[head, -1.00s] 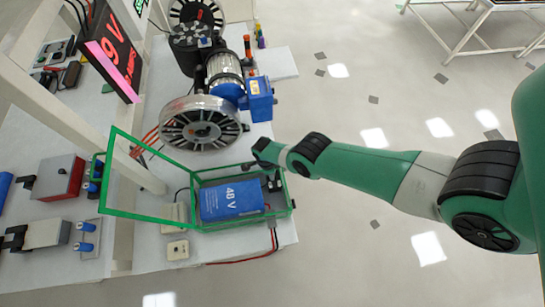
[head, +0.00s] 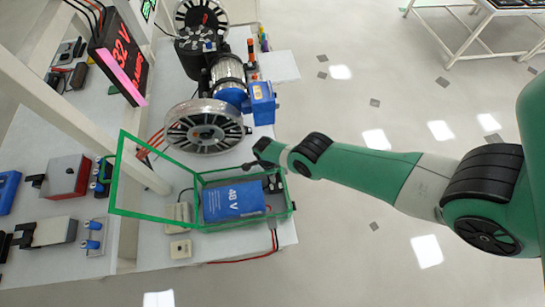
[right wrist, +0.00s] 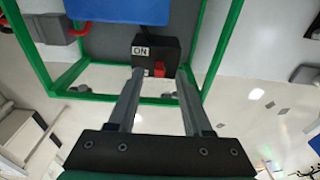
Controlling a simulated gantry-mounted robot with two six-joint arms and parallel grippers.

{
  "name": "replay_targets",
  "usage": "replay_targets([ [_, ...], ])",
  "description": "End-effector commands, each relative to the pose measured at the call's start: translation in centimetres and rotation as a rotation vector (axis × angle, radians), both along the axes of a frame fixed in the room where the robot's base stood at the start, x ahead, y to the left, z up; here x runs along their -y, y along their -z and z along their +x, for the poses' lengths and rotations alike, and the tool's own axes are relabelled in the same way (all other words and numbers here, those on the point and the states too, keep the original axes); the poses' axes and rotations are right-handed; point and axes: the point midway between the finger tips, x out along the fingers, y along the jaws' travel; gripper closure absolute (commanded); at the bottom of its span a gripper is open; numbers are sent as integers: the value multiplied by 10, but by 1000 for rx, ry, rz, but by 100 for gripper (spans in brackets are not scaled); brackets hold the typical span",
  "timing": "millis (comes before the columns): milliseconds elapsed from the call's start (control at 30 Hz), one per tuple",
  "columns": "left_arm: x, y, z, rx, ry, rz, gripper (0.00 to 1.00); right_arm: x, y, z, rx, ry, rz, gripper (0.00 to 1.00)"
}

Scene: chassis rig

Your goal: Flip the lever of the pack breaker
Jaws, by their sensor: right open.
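The pack breaker (right wrist: 155,50) is a dark block with a white ON label in the right wrist view. Its red lever (right wrist: 159,69) shows between my right gripper's fingertips (right wrist: 160,75). The fingers are apart, one on each side of the lever; I cannot tell if either touches it. In the head view my right gripper (head: 253,166) is at the back right of the green-framed box (head: 250,227), and the breaker is mostly hidden there. The blue 48 V pack (head: 232,199) sits inside that box. My left gripper is out of view.
The box's green-framed lid (head: 116,185) stands open to the left. A spoked wheel (head: 205,127) and a motor (head: 229,70) are behind the box. A lit display (head: 125,55) hangs at the upper left. Red and black cables run at the front.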

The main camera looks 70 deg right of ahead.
Motion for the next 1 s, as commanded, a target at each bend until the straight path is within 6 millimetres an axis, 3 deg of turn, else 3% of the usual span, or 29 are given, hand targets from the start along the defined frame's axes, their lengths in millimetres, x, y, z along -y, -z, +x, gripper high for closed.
replay_targets([
  [33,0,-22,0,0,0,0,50,-1,-22,1,0,-1,0,50],
  [100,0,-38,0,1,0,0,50,-2,-39,3,0,0,0,50],
  [333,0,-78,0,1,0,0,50,-4,-83,7,1,0,-1,50],
  [800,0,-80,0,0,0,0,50,-5,-86,8,-1,-27,2,54],
  [933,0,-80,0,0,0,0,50,-4,-86,8,-12,-218,18,54],
  [1000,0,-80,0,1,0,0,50,1,-92,20,6,-401,13,54],
])
